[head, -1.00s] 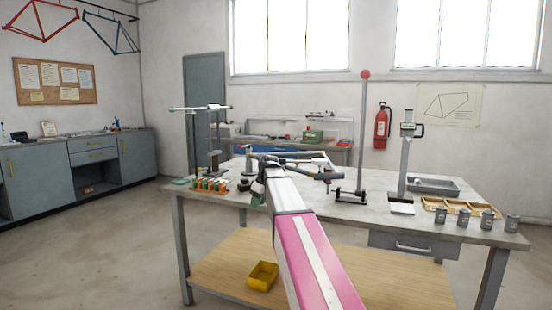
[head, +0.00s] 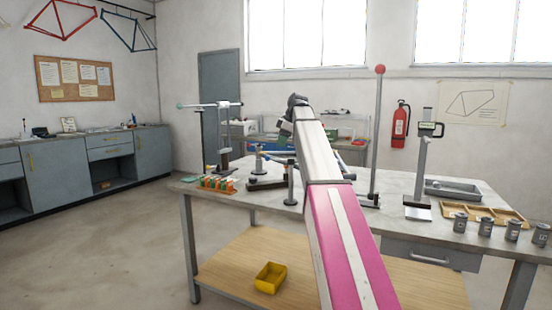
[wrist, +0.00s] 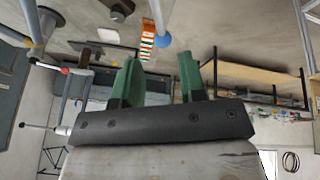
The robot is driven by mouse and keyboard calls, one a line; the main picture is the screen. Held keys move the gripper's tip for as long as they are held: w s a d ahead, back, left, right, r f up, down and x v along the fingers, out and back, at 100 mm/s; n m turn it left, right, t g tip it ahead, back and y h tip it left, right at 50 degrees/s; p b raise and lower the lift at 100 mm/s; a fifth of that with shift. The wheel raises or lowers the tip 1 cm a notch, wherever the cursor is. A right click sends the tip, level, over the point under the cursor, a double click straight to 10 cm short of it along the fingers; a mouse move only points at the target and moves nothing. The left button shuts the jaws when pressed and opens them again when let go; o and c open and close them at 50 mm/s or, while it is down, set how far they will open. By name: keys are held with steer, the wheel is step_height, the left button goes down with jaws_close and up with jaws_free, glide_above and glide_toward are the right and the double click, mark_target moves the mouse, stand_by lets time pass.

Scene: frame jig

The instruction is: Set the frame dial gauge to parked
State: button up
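No dial face is readable, so I cannot tell for sure which thing is the frame dial gauge. An upright stand (head: 224,140) with a pale horizontal bar and a teal ball end stands at the bench's back left. My gripper (head: 284,134) is raised above the bench, and my arm hides the middle of the bench. In the wrist view my gripper (wrist: 160,75) has its two green fingers wide apart with nothing between them. A blue ball (wrist: 163,40) on a pale rod shows beyond the fingertips, apart from them.
A red-topped pole (head: 380,70) stands right of my arm. Further right are a height gauge (head: 424,150), a grey tray (head: 452,188), a wooden tray (head: 510,216) and several grey cups (head: 485,228). Orange-and-green blocks (head: 217,184) line the left edge. A yellow bin (head: 270,277) sits on the lower shelf.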

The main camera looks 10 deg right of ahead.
steer(key=x, duration=0.8)
steer(key=shift+a+f, duration=0.1)
steer(key=shift+f, duration=0.2)
jaws_close()
